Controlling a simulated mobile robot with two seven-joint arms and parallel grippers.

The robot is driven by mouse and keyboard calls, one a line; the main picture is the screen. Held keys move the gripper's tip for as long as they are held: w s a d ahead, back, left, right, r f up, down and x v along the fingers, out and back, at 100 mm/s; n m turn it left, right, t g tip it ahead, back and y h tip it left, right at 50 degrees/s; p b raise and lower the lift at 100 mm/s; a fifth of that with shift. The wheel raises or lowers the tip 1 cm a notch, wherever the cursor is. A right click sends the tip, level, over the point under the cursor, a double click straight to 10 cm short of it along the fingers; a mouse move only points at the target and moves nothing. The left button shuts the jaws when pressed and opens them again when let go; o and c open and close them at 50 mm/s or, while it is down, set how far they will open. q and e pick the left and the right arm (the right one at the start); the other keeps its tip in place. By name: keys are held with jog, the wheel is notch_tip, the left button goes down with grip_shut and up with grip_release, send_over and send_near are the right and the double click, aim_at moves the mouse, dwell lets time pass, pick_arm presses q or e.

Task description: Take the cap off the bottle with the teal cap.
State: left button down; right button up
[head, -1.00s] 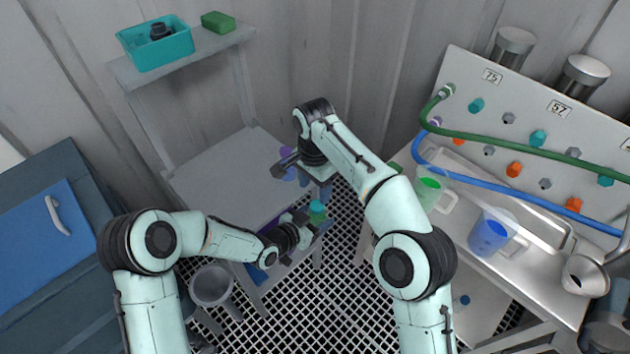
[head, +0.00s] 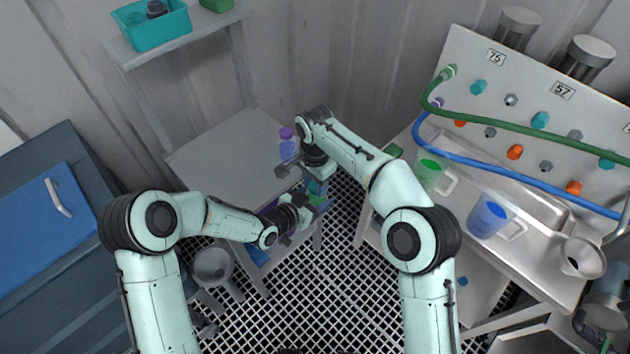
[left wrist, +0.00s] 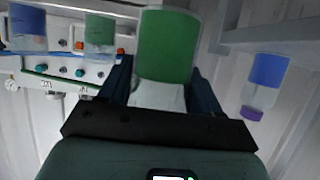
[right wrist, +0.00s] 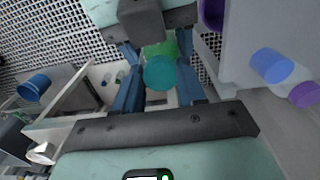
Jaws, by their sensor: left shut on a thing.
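The bottle with the teal cap has a green label (left wrist: 168,45) and clear plastic near its cap end. My left gripper (left wrist: 160,95) is shut on this bottle, holding it off to the side of the grey table. The teal cap (right wrist: 160,72) shows in the right wrist view between the fingers of my right gripper (right wrist: 160,92). Those fingers are open, one on each side of the cap, with small gaps visible. In the head view the right gripper (head: 303,172) is just above the bottle (head: 315,200) and partly hides it.
A bottle with a purple cap (head: 287,133) stands on the grey table (head: 225,155), close to my right gripper. A green mug (head: 430,172) and a blue mug (head: 488,218) stand on the sink counter (head: 455,205) at right. A teal bin (head: 165,38) is on the upper shelf.

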jog(key=n, duration=0.6)
jog(key=shift+r, duration=0.1)
jog(key=n, duration=0.4)
jog(key=shift+n, duration=0.3)
jog(key=n, duration=0.4)
jog(key=shift+r, duration=0.1)
jog(key=n, duration=0.4)
jog(key=shift+d+n, duration=0.15)
jog(key=shift+n, duration=0.15)
jog(key=n, duration=0.4)
jog(key=shift+n, duration=0.3)
jog(key=n, duration=0.4)
jog(key=shift+w, duration=0.15)
jog(key=n, duration=0.4)
jog(key=shift+n, duration=0.3)
jog(key=n, duration=0.3)
jog(key=shift+w, duration=0.1)
